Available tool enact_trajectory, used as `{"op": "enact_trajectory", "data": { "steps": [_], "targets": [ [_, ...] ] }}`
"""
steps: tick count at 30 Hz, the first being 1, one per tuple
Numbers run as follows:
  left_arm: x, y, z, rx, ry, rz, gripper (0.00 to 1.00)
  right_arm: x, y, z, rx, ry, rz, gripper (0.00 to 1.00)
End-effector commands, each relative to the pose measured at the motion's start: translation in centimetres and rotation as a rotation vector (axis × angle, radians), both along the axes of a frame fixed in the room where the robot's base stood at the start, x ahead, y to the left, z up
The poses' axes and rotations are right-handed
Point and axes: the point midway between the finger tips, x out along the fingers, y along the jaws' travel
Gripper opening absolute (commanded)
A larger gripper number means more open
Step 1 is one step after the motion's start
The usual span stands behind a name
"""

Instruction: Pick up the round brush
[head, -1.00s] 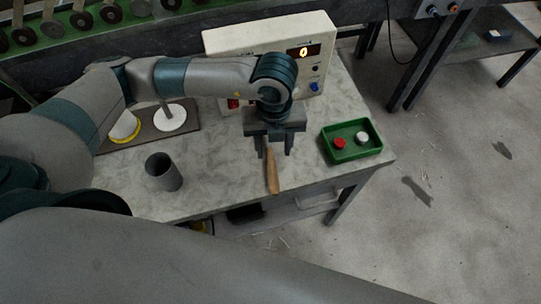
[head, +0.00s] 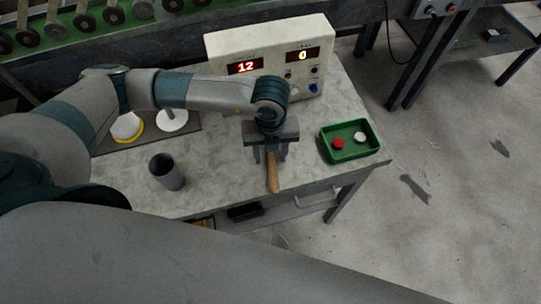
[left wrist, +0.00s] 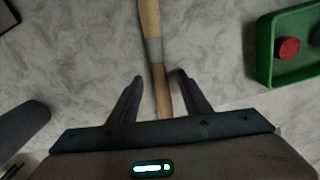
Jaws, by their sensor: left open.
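The round brush (head: 272,178) lies on the grey worktop, its wooden handle pointing to the front edge in the head view. In the left wrist view the brush (left wrist: 150,20) shows a wooden shaft with a grey band; its bristle end is not visible. My left gripper (head: 270,158) is directly above the brush, pointing down. In the left wrist view my left gripper (left wrist: 160,77) is open, with one finger on each side of the shaft and gaps on both sides. My right gripper is not in view.
A green tray (head: 324,146) with a red and a white piece stands right of the brush. A grey cup (head: 166,172) stands to the left. A cream control box (head: 270,45) with lit displays stands behind. White round pieces stand on a dark board (head: 150,137).

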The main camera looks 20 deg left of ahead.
Motion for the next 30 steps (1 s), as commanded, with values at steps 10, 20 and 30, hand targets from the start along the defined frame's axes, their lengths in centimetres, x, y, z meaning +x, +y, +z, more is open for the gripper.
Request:
{"op": "enact_trajectory", "data": {
  "steps": [10, 20, 30],
  "targets": [
    [0.0, 0.0, 0.0, 0.000, 0.000, 0.000, 0.00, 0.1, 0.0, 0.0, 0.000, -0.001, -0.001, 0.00],
    [0.0, 0.0, 0.1, -0.001, -0.001, 0.000, 0.00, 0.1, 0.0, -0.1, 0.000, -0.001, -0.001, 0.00],
    [0.1, -0.1, 2.9, -0.002, -0.004, -0.001, 0.00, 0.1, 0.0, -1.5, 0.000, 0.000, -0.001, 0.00]
  ]
}}
